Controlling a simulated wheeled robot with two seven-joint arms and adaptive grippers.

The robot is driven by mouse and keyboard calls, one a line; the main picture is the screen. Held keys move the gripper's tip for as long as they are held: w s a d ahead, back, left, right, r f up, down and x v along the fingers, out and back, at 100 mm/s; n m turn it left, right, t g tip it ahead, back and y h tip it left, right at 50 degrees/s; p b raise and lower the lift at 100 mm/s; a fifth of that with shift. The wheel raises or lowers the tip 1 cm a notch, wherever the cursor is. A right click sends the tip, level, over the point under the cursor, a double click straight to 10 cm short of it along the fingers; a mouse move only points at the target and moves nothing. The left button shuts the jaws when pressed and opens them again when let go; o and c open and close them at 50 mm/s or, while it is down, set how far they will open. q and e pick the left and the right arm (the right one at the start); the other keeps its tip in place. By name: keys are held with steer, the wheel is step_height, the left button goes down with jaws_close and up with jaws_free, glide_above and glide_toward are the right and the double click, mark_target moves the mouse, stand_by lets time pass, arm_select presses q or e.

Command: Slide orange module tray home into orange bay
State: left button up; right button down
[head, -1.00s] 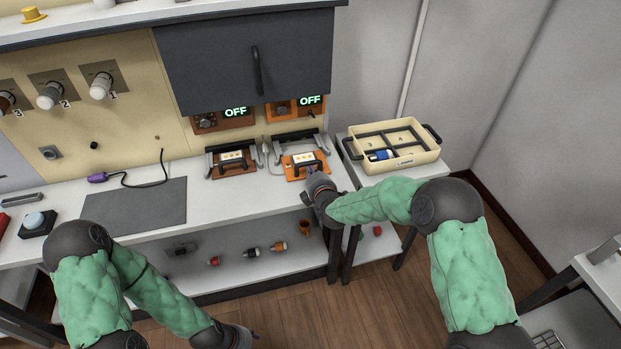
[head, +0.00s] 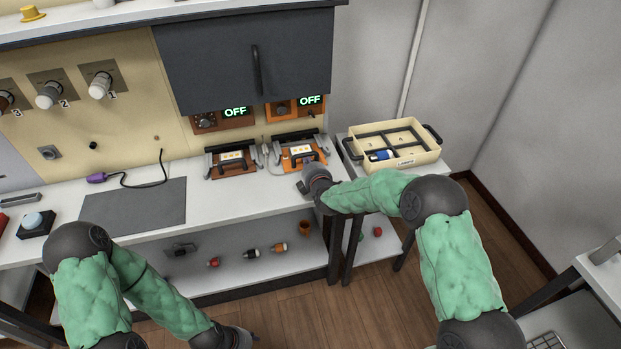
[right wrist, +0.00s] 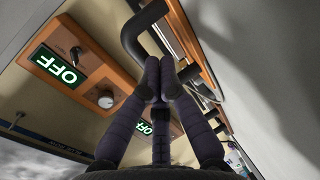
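The orange module tray (head: 301,158), with a white lit panel and a black handle, lies in the orange bay (head: 284,141) on the bench. My right gripper (head: 303,186) is just in front of the tray, with a small gap in the head view. In the right wrist view its purple fingers (right wrist: 160,82) are drawn together with nothing visible between them. A black handle (right wrist: 135,38) shows just beyond the fingertips there; contact cannot be told. My left gripper (head: 250,338) is low at the bottom edge, away from the bench, and its fingers are barely visible.
A similar brown tray (head: 232,166) sits in the bay to the left. Both displays above, the orange one (head: 310,100) and the brown one (head: 235,112), read OFF. A cream crate (head: 410,163) stands on the right side table. A grey mat (head: 135,205) lies left.

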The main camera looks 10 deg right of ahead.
mark_target(306, 156)
steer(key=shift+w, duration=1.65)
steer(key=shift+s+p, duration=0.85)
steer(key=shift+s, duration=2.75)
